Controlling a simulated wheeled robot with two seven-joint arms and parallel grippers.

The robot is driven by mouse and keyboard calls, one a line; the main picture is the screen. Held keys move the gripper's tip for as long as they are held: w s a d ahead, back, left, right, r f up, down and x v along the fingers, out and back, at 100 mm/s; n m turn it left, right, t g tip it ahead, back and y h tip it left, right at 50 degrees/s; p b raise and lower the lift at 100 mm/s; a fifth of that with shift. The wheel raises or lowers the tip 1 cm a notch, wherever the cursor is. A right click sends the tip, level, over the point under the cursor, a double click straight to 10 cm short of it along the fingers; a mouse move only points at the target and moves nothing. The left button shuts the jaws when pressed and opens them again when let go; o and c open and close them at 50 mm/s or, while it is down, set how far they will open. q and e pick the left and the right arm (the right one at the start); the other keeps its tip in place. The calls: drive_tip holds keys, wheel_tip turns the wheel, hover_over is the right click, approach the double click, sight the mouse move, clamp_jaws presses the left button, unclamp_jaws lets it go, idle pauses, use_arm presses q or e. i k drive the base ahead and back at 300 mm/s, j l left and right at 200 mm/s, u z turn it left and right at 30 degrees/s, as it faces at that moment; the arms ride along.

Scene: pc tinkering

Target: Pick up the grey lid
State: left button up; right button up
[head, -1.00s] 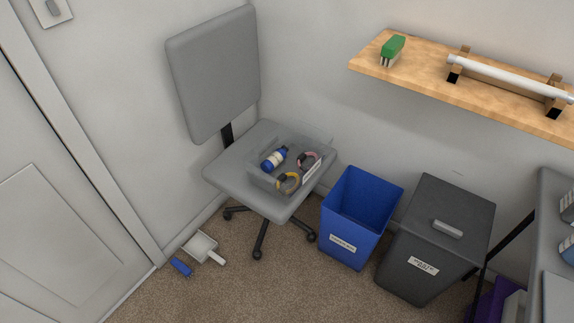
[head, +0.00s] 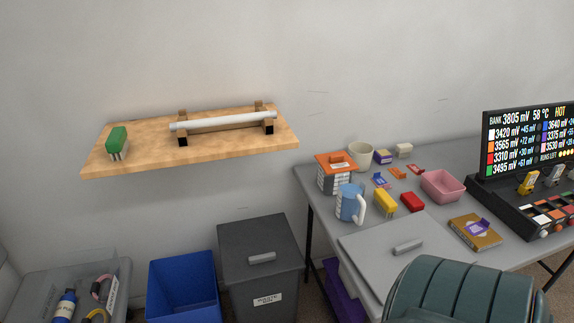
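A flat light grey lid (head: 375,253) with a bar handle (head: 408,246) lies at the front left of the grey desk. Its right part is hidden behind a teal ribbed object. A dark grey bin (head: 262,285) below the shelf also has a grey top (head: 258,238) with a similar handle. Neither of my grippers is in view.
The teal object (head: 465,292) stands in front of the desk (head: 320,190). A blue mug (head: 350,202), an orange-topped box (head: 336,172) and a yellow block (head: 385,201) stand behind the lid. A blue bin (head: 183,285) stands at left.

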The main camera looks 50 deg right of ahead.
sight(379, 253)
drive_tip(key=z, duration=2.5)
drive_tip(key=i+l+z, duration=0.15)
drive_tip(key=z, duration=0.2)
drive_tip(key=l, duration=0.1)
